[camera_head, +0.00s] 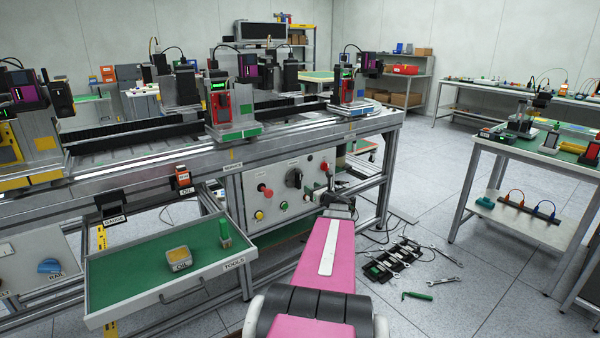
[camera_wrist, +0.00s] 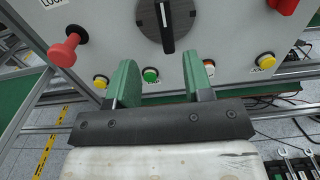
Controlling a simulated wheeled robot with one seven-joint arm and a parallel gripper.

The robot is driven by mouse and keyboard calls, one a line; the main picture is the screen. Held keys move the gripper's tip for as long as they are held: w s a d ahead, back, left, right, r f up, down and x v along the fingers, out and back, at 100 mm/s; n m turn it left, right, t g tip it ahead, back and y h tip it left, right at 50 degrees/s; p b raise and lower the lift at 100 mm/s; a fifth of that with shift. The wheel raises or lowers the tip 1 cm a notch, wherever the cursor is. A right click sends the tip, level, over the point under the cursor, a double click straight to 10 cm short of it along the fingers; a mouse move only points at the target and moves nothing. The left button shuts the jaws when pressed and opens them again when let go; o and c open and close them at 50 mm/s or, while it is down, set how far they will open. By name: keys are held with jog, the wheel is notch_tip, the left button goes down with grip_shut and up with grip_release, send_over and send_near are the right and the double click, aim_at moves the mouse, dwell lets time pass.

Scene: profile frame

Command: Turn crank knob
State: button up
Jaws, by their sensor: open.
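I cannot read which label names the crank. My gripper (camera_wrist: 161,72) is open and empty, its green fingers pointing at the panel below the black knob, apart from it.
Several yellow, green and white buttons line the panel's lower part, one green button (camera_wrist: 150,75) showing between my fingers. Another red knob (camera_wrist: 284,5) is at the upper right. An open green tool drawer (camera_head: 140,262) juts out left. Tools (camera_head: 431,296) and cables lie on the floor right.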

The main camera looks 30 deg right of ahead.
aim_at(300, 179)
jog(key=w, duration=1.1)
jog(key=shift+w+a, duration=0.1)
jog(key=shift+w, duration=0.3)
grip_shut()
